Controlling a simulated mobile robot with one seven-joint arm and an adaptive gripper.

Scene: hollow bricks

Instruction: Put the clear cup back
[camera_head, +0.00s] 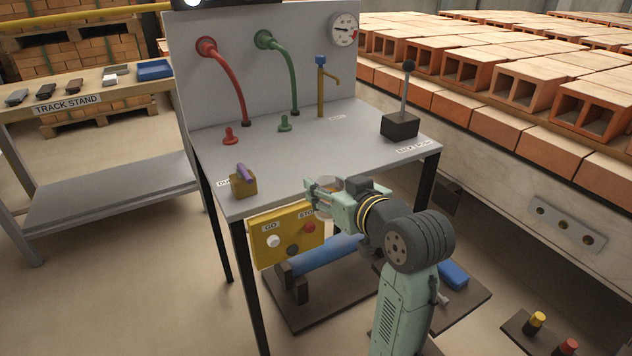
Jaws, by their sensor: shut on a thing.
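The clear cup (330,183) is small and see-through, with a brownish tint in it. It shows at the front edge of the grey bench (285,160), partly hidden by my gripper. My gripper (322,194) is pale green and shut on the cup, with its fingers on both sides of it. The cup looks upright. I cannot tell whether its base touches the bench top or hangs just off it.
On the bench stand an ochre block with a purple piece (244,181), a red hose (230,80), a green hose (284,70), a brass tap (321,90) and a black lever box (400,126). A yellow GO/STOP panel (265,250) hangs below the front edge. The bench's middle is clear.

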